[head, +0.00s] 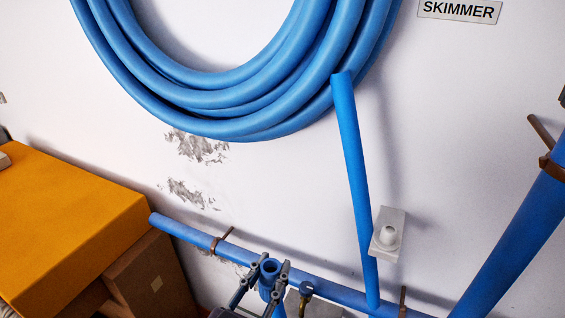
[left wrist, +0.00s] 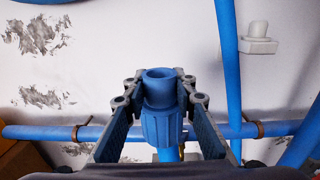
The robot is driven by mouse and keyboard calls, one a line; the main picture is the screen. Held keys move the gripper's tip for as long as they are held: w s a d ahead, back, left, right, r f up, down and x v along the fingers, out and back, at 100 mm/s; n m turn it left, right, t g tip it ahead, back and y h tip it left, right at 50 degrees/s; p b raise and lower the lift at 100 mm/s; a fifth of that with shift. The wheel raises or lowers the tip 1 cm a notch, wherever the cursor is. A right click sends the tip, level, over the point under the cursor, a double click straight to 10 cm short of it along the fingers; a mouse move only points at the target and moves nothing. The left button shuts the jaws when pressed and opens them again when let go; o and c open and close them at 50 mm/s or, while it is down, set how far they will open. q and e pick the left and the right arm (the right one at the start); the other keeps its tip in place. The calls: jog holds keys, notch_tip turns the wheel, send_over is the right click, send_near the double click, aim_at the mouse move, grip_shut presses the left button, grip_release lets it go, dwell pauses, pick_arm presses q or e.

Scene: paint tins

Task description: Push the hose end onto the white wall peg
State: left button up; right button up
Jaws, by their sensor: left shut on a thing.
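The white wall peg (head: 388,236) sticks out of a pale square plate on the wall, right of the middle; it also shows at the upper right of the left wrist view (left wrist: 259,30). The blue hose end (head: 270,268) is a ribbed cuff with an open round mouth facing up. My left gripper (head: 271,271) is shut on it, one finger on each side; the left wrist view shows the hose end (left wrist: 163,110) between the fingers. The hose end is apart from the peg, lower and to its left. My right gripper is not in view.
A coiled blue hose (head: 240,100) hangs on the wall above. A blue upright pipe (head: 352,160) passes just left of the peg. A blue horizontal pipe (head: 185,233) runs low along the wall. An orange box (head: 70,225) stands at left.

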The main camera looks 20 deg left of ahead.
pick_arm(q)
jog(key=r+p, duration=0.2)
jog(key=r, duration=0.1)
jog(key=w+r+p, duration=0.1)
jog(key=r+p, duration=0.1)
jog(key=r, duration=0.1)
jog(key=r+p, duration=0.2)
jog(key=r, duration=0.2)
jog(key=shift+w+p, duration=0.3)
jog(key=shift+p, duration=0.05)
jog(key=r+p, duration=0.1)
jog(key=w+r+p, duration=0.1)
jog(key=r, duration=0.1)
jog(key=w+r+p, duration=0.1)
jog(key=p, duration=0.1)
jog(key=shift+d+r, duration=0.2)
jog(key=shift+r, duration=0.2)
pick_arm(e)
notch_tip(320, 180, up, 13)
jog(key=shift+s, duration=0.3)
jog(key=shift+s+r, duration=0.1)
